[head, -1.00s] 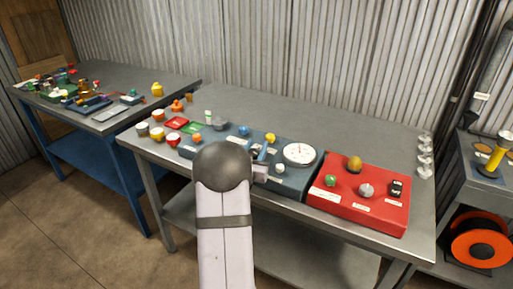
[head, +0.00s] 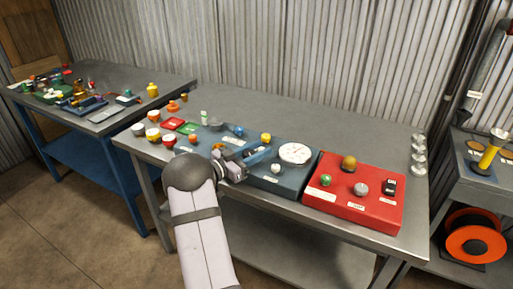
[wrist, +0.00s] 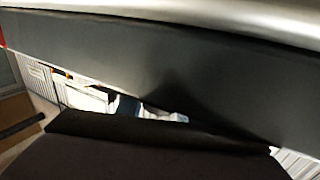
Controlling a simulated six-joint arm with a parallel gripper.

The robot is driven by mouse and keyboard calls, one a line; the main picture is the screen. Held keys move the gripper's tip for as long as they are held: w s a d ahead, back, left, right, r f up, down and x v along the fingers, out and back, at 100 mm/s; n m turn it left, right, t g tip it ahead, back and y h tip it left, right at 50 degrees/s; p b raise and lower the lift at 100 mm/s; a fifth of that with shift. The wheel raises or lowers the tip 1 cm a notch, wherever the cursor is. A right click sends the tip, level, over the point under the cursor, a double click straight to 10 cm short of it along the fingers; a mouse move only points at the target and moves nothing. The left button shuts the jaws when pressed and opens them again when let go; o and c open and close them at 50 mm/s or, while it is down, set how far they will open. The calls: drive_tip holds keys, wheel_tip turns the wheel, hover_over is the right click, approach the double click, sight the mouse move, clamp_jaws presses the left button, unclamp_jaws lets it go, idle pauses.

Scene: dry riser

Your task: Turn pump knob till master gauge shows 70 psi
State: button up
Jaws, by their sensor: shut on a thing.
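The round white gauge (head: 294,153) stands at the back right of the blue-grey panel (head: 294,181); its reading is too small to make out. A white knob (head: 275,168) is in front of it, and a yellow knob (head: 265,138) and a blue knob (head: 237,130) are behind. I cannot tell which is the pump knob. My gripper (head: 250,160) is low over the panel's left part, beside blue pieces, left of the gauge. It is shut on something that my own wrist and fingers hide. The wrist view shows mostly dark, blurred surfaces close up.
A red box (head: 338,201) with green, amber and grey knobs and a black switch stands to the right. The bench's back (head: 330,130) is clear. Corrugated wall rises behind.

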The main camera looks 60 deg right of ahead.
sight(244, 155)
drive_tip(key=shift+s+a+m+g+y, duration=0.15)
drive_tip(key=shift+m+g+y, duration=0.25)
drive_tip(key=shift+g, duration=0.25)
drive_tip(key=shift+s+m+g+y, duration=0.1)
drive_tip(key=shift+m+g+y, duration=0.2)
drive_tip(key=shift+m+g, duration=0.3)
drive_tip(key=o, duration=1)
drive_tip(key=shift+o, duration=0.2)
drive_tip(key=shift+b+v, duration=0.6)
drive_tip(key=shift+v, duration=3)
drive_tip(key=shift+r, duration=0.1)
